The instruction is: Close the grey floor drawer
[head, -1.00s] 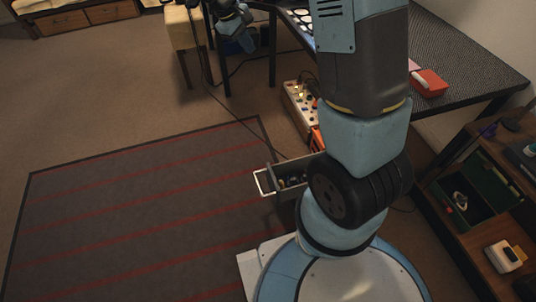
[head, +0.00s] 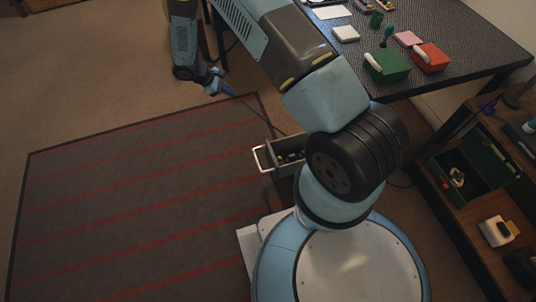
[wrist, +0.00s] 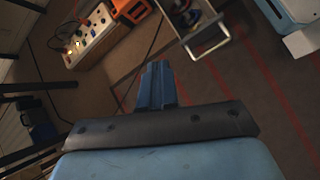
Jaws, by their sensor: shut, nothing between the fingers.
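The grey floor drawer (head: 284,146) stands pulled out beside my base, at the right edge of the striped rug. Its pale bar handle (head: 262,159) faces left, and several small items lie inside it. In the wrist view the drawer (wrist: 178,20) is at the top, with its handle (wrist: 206,40) toward the lower right. My gripper (head: 230,92) is up and left of the drawer in the head view, apart from it. In the wrist view its blue fingers (wrist: 158,68) are together and empty, below the drawer in the picture. The drawer's cabinet is mostly hidden behind my arm.
A dark table (head: 455,50) holds a green box (head: 388,67) and a red box (head: 431,58). A power strip (wrist: 91,38) and an orange object (wrist: 132,10) are on the floor near the drawer. The striped rug (head: 130,210) is clear.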

